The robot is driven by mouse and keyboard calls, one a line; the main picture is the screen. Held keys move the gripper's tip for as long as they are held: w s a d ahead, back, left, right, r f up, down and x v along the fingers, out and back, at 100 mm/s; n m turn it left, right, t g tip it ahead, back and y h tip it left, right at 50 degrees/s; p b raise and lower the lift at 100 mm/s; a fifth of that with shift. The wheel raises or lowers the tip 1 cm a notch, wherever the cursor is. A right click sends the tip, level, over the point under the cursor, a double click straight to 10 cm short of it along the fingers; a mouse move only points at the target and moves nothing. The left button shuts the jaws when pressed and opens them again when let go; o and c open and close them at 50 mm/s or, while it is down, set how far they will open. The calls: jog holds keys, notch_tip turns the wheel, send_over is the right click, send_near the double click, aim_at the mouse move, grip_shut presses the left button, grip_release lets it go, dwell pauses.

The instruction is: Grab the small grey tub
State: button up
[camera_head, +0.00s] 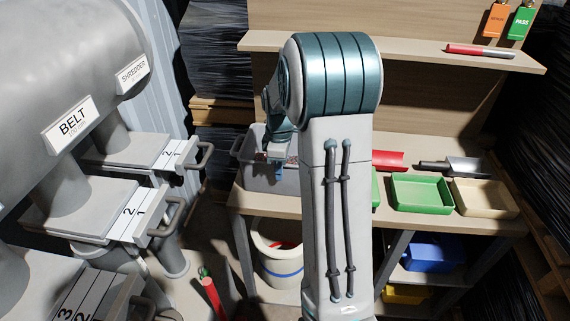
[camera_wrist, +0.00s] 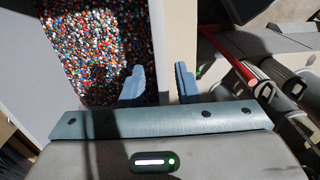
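The small grey tub (camera_head: 262,181) stands on the left end of the workbench in the head view, partly hidden behind my arm. In the wrist view the tub (camera_wrist: 33,75) is filled with many-coloured granules (camera_wrist: 90,45). My gripper (camera_wrist: 159,86) is at the tub's right side in that view, its two blue fingers apart. One finger is over the granules and the other is outside, with the tub's side wall running between them. I see a gap between the fingers; whether either touches the wall is unclear. In the head view my gripper (camera_head: 278,154) reaches down at the tub.
A green tray (camera_head: 420,207) and a cream tray (camera_head: 485,211) stand on the bench to the right, with a red scoop (camera_head: 388,160) and a dark scoop (camera_head: 450,166) behind. A shelf (camera_head: 400,48) overhangs the bench. A white bucket (camera_head: 281,270) stands below. Machine handles (camera_head: 203,156) are at left.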

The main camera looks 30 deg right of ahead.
jog(key=shift+f, duration=0.55)
grip_shut()
jog(key=shift+w+r, duration=0.1)
jog(key=shift+r, duration=0.05)
dwell(0.9)
